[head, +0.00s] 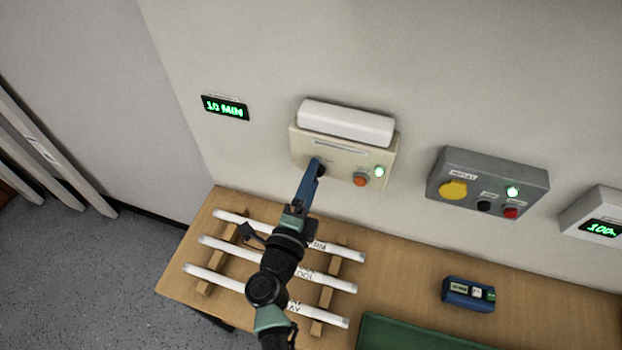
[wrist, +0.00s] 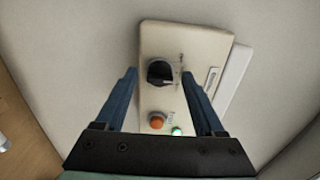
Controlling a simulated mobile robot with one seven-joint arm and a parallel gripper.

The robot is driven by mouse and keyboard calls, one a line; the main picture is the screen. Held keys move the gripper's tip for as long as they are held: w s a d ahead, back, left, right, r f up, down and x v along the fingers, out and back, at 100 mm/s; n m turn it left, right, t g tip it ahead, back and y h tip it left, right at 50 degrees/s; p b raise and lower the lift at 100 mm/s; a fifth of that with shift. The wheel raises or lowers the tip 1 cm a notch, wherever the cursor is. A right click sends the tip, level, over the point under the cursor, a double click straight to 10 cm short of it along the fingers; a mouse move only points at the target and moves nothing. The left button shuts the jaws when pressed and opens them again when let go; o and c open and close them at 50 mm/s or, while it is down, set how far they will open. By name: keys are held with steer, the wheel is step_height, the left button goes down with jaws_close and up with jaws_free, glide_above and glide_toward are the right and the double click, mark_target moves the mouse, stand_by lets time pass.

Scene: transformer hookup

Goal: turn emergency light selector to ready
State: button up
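The emergency light unit (head: 303,143) is a cream box with a white lamp cover (head: 346,122) on the wall. In the wrist view, its black rotary selector (wrist: 160,72) shows on the cream face (wrist: 187,48); I cannot read its marks. An orange button (wrist: 156,121) and a lit green lamp (wrist: 176,131) are beside it. In the head view, my gripper (head: 317,165) is at the unit's lower left and hides most of the selector. In the wrist view, my gripper's two blue fingers (wrist: 160,84) are apart, with the selector visible between them; contact is not visible.
A wall display (head: 225,108) reads 10 MIN. White tubes (head: 222,278) lie on a wooden rack on the table (head: 398,262), below my arm. A blue device (head: 468,294) and green mat (head: 400,334) lie on the right.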

steer(key=b+v, duration=0.2)
steer(key=v, duration=1.1)
steer(key=shift+w+r, duration=0.1)
